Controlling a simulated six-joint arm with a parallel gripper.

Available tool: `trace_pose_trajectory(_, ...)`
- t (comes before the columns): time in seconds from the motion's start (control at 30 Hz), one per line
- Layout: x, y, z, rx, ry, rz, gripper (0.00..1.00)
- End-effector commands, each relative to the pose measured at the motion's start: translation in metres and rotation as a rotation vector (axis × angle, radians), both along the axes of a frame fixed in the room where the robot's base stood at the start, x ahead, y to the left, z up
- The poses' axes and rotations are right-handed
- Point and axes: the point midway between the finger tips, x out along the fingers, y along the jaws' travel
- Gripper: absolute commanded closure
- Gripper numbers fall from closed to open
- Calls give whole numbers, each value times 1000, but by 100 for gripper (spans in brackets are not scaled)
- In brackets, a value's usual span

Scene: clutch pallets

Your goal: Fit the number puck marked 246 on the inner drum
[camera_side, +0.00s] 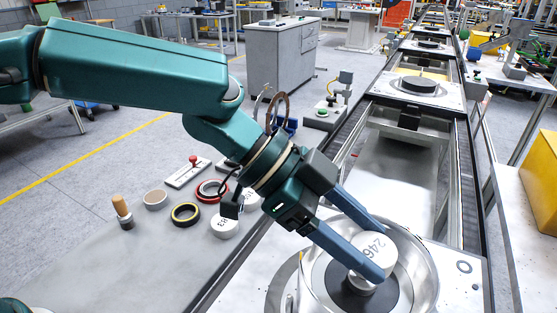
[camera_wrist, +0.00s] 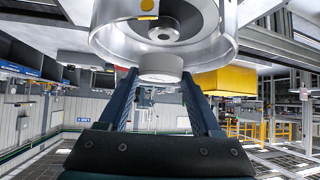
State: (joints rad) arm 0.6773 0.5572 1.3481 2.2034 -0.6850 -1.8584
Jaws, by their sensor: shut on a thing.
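The white number puck marked 246 (camera_side: 369,246) is held between the two blue fingers of my gripper (camera_side: 379,253), its marked face towards the side camera.
On the grey bench (camera_side: 125,265) at left are another numbered white puck (camera_side: 224,228), a black-and-yellow ring (camera_side: 185,214), a red ring (camera_side: 211,189), a beige disc (camera_side: 155,199) and a wooden-handled tool (camera_side: 122,211). More pallets (camera_side: 420,88) line the conveyor behind. A yellow box (camera_side: 541,185) stands at right.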

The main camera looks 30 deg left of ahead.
Motion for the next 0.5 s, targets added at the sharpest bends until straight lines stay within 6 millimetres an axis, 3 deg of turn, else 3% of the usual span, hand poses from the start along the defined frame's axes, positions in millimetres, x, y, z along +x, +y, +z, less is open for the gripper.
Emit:
trace_pose_trajectory(0.1,0,1,-20,3,5,2,86)
trace_pose_trajectory(0.2,0,1,-27,2,2,1,86)
trace_pose_trajectory(0.5,0,1,-29,1,0,1,86)
